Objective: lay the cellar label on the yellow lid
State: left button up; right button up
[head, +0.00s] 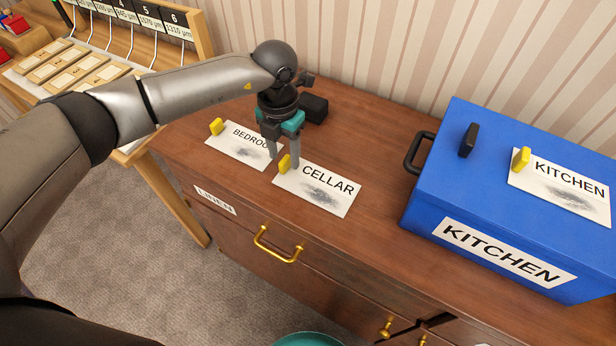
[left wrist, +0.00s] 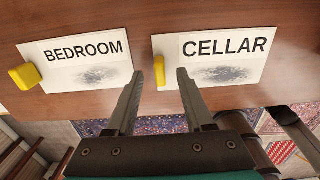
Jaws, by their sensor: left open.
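The cellar label (head: 318,190) is a white card with black lettering and a grey smudge, lying flat on the brown wooden cabinet top. It has a small yellow grip tab (head: 284,163) at its left end. My left gripper (head: 283,163) points down at that tab, fingers apart. In the left wrist view, the cellar label (left wrist: 212,58) lies ahead and its yellow tab (left wrist: 160,72) shows between the two fingertips (left wrist: 160,74); I cannot tell their exact height above the card. No yellow lid is in view. My right gripper is not in view.
The bedroom label (head: 238,145) lies close to the left of the cellar label. A blue box (head: 440,190) stands at the right, with a kitchen label (head: 570,197) on its blue lid. A small black block (head: 314,108) is behind the gripper. A wooden rack (head: 190,50) stands far left.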

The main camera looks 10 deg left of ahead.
pick_arm(q)
notch_tip(320, 180, down, 2)
jog(key=shift+f, duration=0.15)
grip_shut()
dwell(0.4)
